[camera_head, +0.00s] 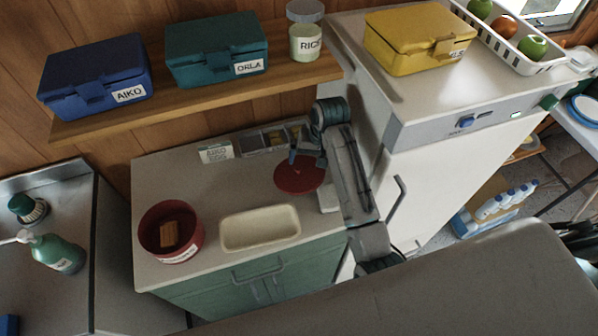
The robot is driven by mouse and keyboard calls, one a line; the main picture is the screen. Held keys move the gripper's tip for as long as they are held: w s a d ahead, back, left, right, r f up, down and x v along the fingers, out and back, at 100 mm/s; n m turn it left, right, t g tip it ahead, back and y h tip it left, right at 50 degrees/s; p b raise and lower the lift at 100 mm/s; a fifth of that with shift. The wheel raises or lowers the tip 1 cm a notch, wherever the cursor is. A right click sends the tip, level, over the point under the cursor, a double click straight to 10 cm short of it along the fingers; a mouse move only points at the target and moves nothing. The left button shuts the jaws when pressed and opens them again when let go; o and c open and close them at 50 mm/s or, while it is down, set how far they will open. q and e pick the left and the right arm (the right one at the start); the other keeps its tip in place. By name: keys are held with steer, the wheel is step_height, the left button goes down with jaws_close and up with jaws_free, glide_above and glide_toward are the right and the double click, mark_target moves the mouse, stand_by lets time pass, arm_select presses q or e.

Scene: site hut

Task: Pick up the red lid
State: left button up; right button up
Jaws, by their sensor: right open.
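The red lid (297,184) is a round disc lying flat at the back right of the counter, partly covered by my right gripper. My right gripper (305,160) is over the far part of the lid, open, with its fingers pointing down. I cannot tell whether the fingers touch the lid. A round red tub (156,248) stands uncovered at the counter's front left, with a label on its front and a brown block (169,234) inside. My left gripper is not in view.
A cream tray (260,246) lies in front of the lid. A divided box (262,145) and a white labelled card (216,153) stand behind. A wooden shelf (200,100) with blue and teal boxes overhangs the back. A white fridge (440,165) rises to the right.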

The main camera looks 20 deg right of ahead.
mark_target(309, 171)
steer(key=f+p, duration=0.1)
steer(key=f, duration=0.2)
steer(key=shift+s+a+f+p, duration=0.1)
steer(key=shift+a+f+p, duration=0.1)
steer(key=shift+a+p, duration=0.15)
steer(key=shift+f, duration=0.4)
steer(key=c, duration=1)
steer(key=shift+o, duration=0.2)
steer(key=shift+r, duration=0.1)
